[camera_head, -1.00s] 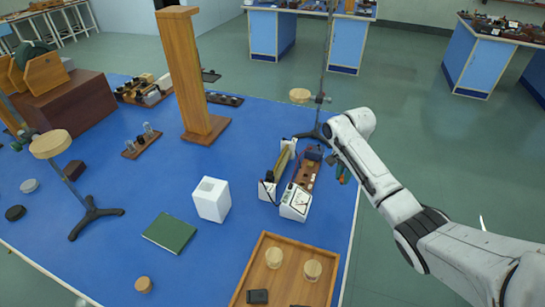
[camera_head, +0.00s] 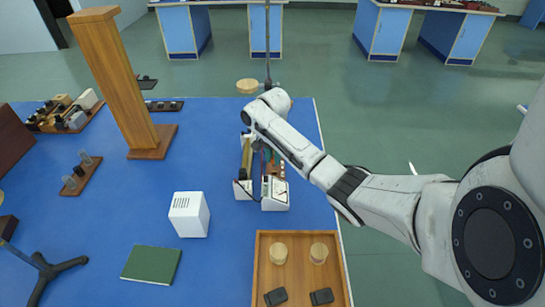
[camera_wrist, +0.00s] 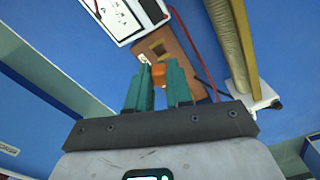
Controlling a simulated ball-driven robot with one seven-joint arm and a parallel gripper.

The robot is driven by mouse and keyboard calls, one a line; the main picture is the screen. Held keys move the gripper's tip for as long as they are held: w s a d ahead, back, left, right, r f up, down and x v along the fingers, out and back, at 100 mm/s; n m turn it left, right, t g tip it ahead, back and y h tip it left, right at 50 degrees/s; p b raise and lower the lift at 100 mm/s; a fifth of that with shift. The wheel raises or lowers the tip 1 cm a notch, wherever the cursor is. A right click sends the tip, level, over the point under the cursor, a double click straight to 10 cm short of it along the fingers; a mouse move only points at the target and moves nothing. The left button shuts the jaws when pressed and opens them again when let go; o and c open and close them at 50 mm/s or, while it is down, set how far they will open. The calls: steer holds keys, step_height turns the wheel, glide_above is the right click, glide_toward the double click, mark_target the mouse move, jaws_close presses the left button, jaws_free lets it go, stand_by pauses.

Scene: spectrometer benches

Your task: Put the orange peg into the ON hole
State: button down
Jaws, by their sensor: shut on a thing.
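In the wrist view the orange peg (camera_wrist: 155,72) sits between the two teal fingers of my gripper (camera_wrist: 158,80), which is shut on it. Beyond the peg is a wooden board (camera_wrist: 175,55) with a dark square recess (camera_wrist: 158,49) near the peg. I cannot read an ON label, and I cannot tell whether the peg touches the board.
A white meter box (camera_head: 275,193) adjoins the board. A red wire (camera_wrist: 194,45) and a yellowish tube (camera_wrist: 232,40) run close by my fingers. A stand with a round wooden top (camera_head: 247,86) is behind. A wooden tray (camera_head: 262,262) and white box (camera_head: 189,214) are nearer.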

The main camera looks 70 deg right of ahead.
steer(key=shift+s+f+b, duration=0.1)
steer(key=shift+f+b, duration=2)
steer(key=shift+f, duration=0.65)
steer(key=c, duration=0.9)
jaws_free()
steer(key=shift+c, duration=0.2)
step_height(320, 180, up, 11)
steer(key=shift+f, duration=0.1)
